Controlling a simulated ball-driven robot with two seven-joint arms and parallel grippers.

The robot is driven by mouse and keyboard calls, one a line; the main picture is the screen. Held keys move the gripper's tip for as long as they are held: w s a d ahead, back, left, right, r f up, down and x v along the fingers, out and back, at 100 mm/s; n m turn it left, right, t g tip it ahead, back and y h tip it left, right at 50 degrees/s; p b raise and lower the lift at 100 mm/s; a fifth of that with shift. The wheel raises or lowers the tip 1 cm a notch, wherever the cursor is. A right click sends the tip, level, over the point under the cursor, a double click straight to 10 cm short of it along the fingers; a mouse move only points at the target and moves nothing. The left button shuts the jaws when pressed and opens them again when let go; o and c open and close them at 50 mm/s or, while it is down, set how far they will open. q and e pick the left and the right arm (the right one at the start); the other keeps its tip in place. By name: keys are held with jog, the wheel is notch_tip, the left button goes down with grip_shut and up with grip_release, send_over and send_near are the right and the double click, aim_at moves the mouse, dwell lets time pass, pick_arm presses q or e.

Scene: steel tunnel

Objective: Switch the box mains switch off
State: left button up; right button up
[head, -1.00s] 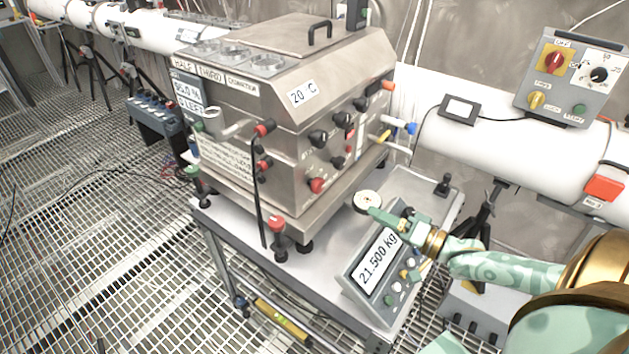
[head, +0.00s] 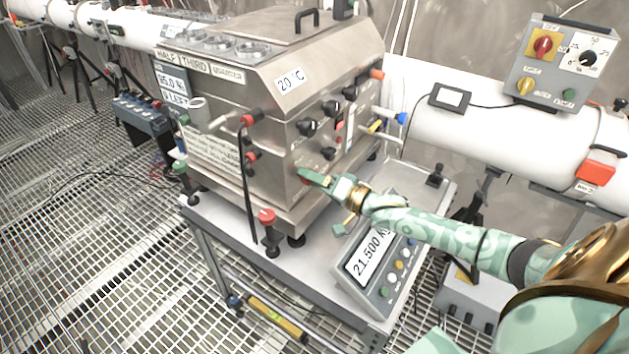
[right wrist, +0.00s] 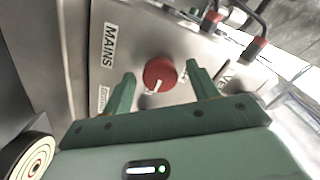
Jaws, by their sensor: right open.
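The mains switch is a red round knob (right wrist: 160,74) with a white pointer mark, on the steel box (head: 225,100). A MAINS label (right wrist: 109,45) sits beside it in the right wrist view. My right gripper (right wrist: 161,82) is open, with one green finger on each side of the knob; I cannot tell whether they touch it. In the head view my right gripper (head: 322,182) is at the lower front of the box and largely hides the knob. The white pointer slants toward the lower left in the wrist view. My left gripper is not in view.
Black knobs (head: 307,127) and coloured plugs sit above the switch. A scale display (head: 372,255) reading 21.500 kg stands on the cart (head: 235,232) below my right arm. A white pipe (head: 480,130) runs behind.

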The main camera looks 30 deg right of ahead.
jog(key=c, duration=1)
jog(key=shift+n, duration=0.4)
jog(key=n+p, duration=0.3)
jog(key=n, duration=1.4)
jog(key=shift+f, duration=0.1)
